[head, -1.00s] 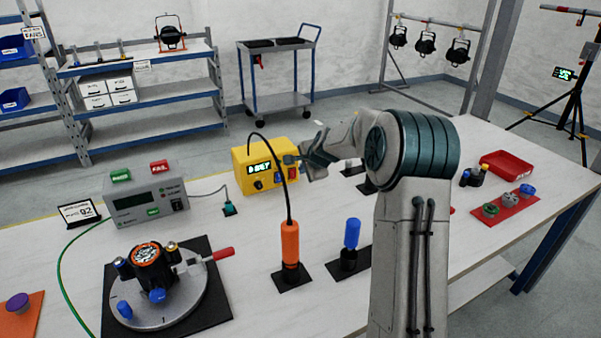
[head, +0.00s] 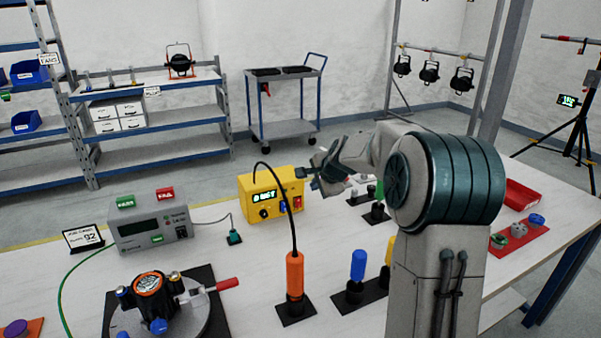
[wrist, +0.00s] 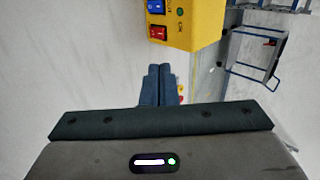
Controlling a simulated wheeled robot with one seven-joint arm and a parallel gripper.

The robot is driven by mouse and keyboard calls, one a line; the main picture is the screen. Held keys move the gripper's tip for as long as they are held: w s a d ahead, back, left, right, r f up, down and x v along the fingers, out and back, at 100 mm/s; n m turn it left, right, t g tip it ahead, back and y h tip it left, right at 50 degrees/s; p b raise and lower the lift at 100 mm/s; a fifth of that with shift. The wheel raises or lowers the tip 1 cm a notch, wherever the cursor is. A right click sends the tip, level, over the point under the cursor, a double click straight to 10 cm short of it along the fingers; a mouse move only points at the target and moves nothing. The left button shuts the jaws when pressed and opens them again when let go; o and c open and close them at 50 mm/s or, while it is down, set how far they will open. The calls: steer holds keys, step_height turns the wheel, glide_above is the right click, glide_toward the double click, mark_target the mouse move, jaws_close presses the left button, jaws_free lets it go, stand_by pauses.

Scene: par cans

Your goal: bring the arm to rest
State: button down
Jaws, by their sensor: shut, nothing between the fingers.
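My gripper (wrist: 155,85) shows in the wrist view with its two dark fingers together and nothing between them. In the head view my gripper (head: 305,174) is raised at the middle of the picture, beside the right side of the yellow box (head: 265,188); I cannot tell the exact gap. My arm is folded in front of the bench's right part and hides some of what stands there. The yellow box also shows at the top of the wrist view (wrist: 208,22).
On the bench (head: 215,262) stand an orange tool (head: 295,275) in a holder, a blue-handled tool (head: 357,265), a grey tester (head: 150,228) and a round fixture (head: 165,310). A red tray (head: 522,195) is at right. A trolley (head: 285,100) and shelves stand behind.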

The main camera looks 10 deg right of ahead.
steer(key=s+a+r+n+g+p, duration=0.1)
steer(key=s+a+r+n, duration=0.15)
steer(key=s, duration=0.45)
steer(key=s+a+r+n+g+p, duration=0.1)
steer(key=s+a+r+n+p, duration=0.15)
steer(key=s, duration=0.35)
steer(key=s+a+r+n+g+p, duration=0.1)
steer(key=s+a+n, duration=0.15)
steer(key=s, duration=0.45)
steer(key=s+n+g+h+p, duration=0.1)
steer(key=s+n, duration=0.6)
steer(key=s, duration=1.2)
steer(key=shift+s+d+f+n+g+h+p, duration=0.3)
steer(key=shift+f+n+g+h+p, duration=0.1)
steer(key=shift+g+p, duration=0.5)
steer(key=shift+r, duration=0.1)
